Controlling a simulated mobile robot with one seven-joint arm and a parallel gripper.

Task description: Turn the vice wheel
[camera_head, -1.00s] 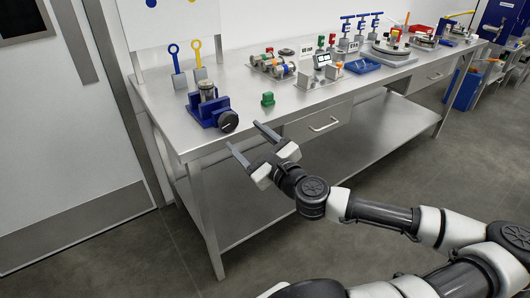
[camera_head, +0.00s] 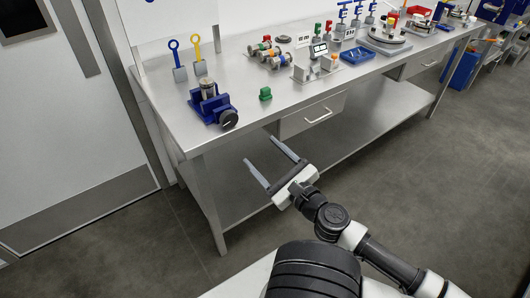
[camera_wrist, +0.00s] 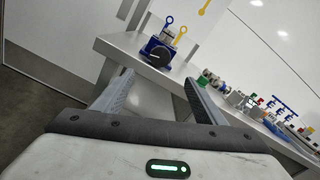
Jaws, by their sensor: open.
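The vice is a blue block with a black round wheel on its front, clamping a metallic cylinder. In the head view the vice (camera_head: 208,102) stands near the left end of the steel bench, its wheel (camera_head: 229,118) at the front edge. The wrist view shows the vice (camera_wrist: 150,42) and its wheel (camera_wrist: 159,56) ahead, above the gap between the fingers. My gripper (camera_head: 263,158) is open and empty, in front of the bench, lower than its top and apart from the wheel. Its fingers also show in the wrist view (camera_wrist: 158,88).
A small green block (camera_head: 265,94) sits right of the vice. Blue and yellow ring-topped stands (camera_head: 179,72) are behind it. The steel bench (camera_head: 170,118) has a drawer with a handle (camera_head: 318,116) and a lower shelf. Floor in front is clear.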

